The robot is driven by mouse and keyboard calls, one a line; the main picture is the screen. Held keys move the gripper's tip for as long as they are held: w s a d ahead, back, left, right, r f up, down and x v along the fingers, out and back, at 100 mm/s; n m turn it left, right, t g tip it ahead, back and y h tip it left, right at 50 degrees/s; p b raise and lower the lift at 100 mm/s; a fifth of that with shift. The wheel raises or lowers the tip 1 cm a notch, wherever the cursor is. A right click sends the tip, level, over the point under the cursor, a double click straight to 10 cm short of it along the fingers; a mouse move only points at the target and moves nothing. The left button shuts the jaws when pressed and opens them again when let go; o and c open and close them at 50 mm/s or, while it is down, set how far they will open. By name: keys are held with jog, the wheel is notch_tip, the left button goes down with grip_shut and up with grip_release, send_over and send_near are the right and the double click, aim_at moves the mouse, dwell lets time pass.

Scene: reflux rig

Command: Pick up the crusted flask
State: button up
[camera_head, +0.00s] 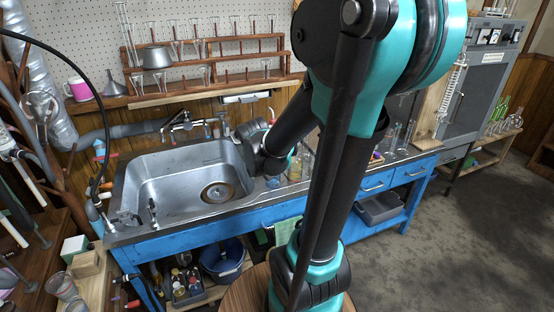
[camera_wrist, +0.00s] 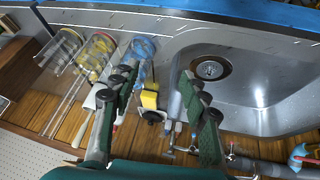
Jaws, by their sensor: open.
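Several glass vessels stand on the counter beside the sink. One has blue in its lower part (camera_wrist: 143,47), one has yellowish matter in it (camera_wrist: 97,46), and one farther left is clearer (camera_wrist: 64,45). I cannot tell for certain which is the crusted flask. In the head view the yellowish one (camera_head: 294,170) and the blue one (camera_head: 273,182) show right of the sink, partly near my arm. My gripper (camera_wrist: 158,76) is open, its fingers spread over the counter and sink edge. The blue vessel is close to the left finger; no vessel is held.
The metal sink (camera_head: 150,190) with its drain (camera_wrist: 211,67) is beside my gripper. The tap (camera_head: 182,122) rises behind it. A yellow and black item (camera_wrist: 149,97) shows between the fingers. A wooden rack (camera_head: 230,80) of glassware stands behind; more glassware is to the right.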

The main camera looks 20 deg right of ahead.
jog(key=w+d+f+m+g+h, duration=0.1)
jog(key=w+f+m+h, duration=0.1)
jog(key=w+m+h, duration=0.7)
jog(key=w+d+f+m+g+h, duration=0.15)
jog(key=w+m+h, duration=0.4)
jog(key=w, duration=0.55)
jog(key=shift+n+t+h, duration=0.25)
jog(key=shift+t+h, duration=0.1)
jog(key=x, duration=1.1)
jog(key=shift+d+f, duration=0.1)
jog(key=shift+f, duration=0.25)
jog(key=shift+w+x, duration=0.15)
jog(key=shift+x, duration=1.35)
jog(key=shift+w+x, duration=0.1)
jog(key=shift+x, duration=1.4)
grip_shut()
jog(key=shift+r, duration=0.1)
